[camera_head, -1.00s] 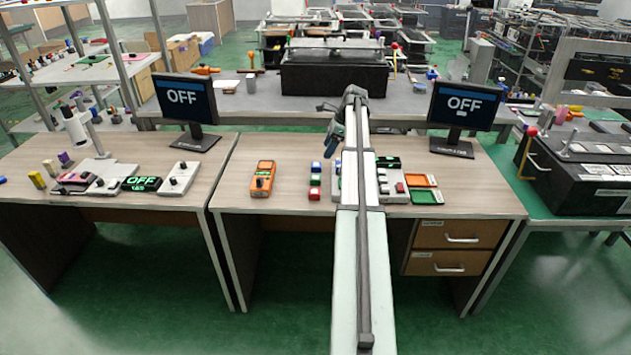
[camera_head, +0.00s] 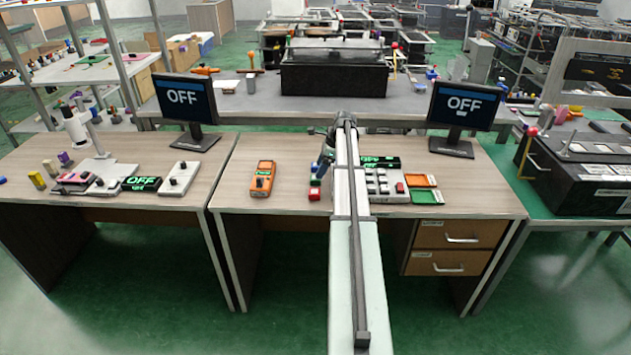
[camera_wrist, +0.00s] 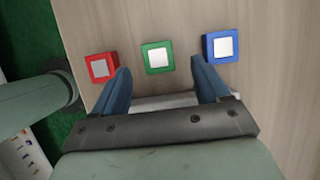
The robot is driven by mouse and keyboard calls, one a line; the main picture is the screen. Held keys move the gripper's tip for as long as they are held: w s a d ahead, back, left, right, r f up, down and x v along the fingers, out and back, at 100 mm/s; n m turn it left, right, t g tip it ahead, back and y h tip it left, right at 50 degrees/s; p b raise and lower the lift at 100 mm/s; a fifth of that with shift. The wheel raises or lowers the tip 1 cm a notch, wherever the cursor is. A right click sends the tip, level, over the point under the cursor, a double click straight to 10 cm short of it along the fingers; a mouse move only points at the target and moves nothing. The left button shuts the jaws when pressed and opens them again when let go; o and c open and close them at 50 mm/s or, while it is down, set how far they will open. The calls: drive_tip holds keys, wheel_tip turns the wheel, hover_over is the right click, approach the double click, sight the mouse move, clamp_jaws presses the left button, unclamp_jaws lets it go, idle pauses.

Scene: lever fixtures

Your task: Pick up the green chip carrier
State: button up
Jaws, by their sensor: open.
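The green chip carrier (camera_wrist: 158,57) is a small square block with a pale top. It lies on the wooden desk between the red carrier (camera_wrist: 102,67) and the blue carrier (camera_wrist: 221,46). In the wrist view my gripper (camera_wrist: 163,76) is open, its two blue fingers apart and empty. The green carrier shows just beyond the fingertips, roughly centred between them. In the head view the green carrier (camera_head: 316,182) and the red one (camera_head: 314,194) show left of my arm. My gripper (camera_head: 323,166) is beside them, partly hidden by the arm; the blue carrier is hard to make out there.
An orange meter (camera_head: 262,179) lies to the left. A grey button box (camera_head: 385,184), an orange tray (camera_head: 423,180) and a green tray (camera_head: 427,197) are to the right. Desk between meter and carriers is clear. Two monitors (camera_head: 186,99) (camera_head: 466,104) read OFF.

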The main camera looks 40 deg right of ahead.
sight(316, 180)
drive_tip(key=x, duration=0.4)
drive_tip(key=shift+a+f, duration=0.1)
drive_tip(key=shift+s, duration=0.1)
drive_tip(key=c, duration=1.1)
